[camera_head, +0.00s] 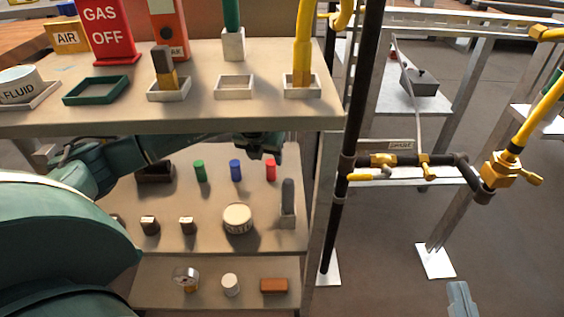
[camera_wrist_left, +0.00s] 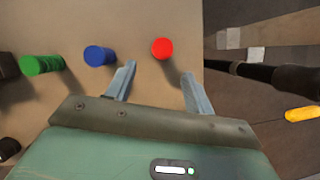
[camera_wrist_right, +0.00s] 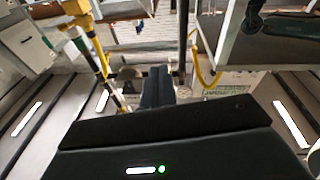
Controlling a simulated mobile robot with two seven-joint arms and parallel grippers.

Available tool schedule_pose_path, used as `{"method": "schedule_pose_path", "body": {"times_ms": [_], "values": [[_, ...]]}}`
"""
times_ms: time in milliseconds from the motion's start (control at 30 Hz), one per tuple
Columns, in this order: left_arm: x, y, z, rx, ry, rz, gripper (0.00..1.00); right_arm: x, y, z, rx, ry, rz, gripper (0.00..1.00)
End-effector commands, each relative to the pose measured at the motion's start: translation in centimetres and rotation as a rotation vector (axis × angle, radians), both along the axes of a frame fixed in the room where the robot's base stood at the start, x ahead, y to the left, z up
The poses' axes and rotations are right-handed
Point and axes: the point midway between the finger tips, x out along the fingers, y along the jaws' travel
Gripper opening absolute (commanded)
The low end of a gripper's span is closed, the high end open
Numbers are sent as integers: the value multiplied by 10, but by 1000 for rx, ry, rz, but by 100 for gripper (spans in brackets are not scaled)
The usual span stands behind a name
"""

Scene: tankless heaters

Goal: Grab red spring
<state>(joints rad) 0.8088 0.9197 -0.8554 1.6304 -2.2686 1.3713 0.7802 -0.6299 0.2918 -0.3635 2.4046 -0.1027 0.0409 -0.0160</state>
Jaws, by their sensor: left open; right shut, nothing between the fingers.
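The red spring (camera_head: 270,170) stands upright on the middle shelf, right of a blue spring (camera_head: 235,170) and a green spring (camera_head: 200,171). In the left wrist view the red spring (camera_wrist_left: 162,48) lies just beyond and between the fingertips of my left gripper (camera_wrist_left: 158,72). That gripper is open and empty, with the spring apart from both fingers. In the head view the left arm reaches under the top shelf, and its fingers are hidden there. My right gripper (camera_wrist_right: 158,72) is shut and empty, away from the shelf; in the head view it shows at the bottom right (camera_head: 460,298).
The top shelf (camera_head: 215,122) overhangs the left arm. A grey upright part (camera_head: 288,203) and a round tin (camera_head: 238,218) stand nearer on the middle shelf. A dark vertical pipe (camera_head: 350,140) runs right of the shelves.

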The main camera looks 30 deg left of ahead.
Motion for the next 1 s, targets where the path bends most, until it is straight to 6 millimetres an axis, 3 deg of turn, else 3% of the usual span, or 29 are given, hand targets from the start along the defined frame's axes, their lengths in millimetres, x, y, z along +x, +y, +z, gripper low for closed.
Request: {"method": "schedule_pose_path", "body": {"times_ms": [467, 600, 900, 1000], "values": [[26, 6, -51, 4, -1, 5, 53, 0, 4, -6, 67, -5, 32, 0], [32, 7, -65, 4, 0, 3, 53, 2, 5, 1, 74, -43, 41, 0], [34, 8, -67, 5, -1, 2, 53, 3, 4, 7, 75, -63, 43, 0], [34, 8, -67, 5, -1, 2, 46, 3, 4, 7, 75, -63, 43, 0]]}}
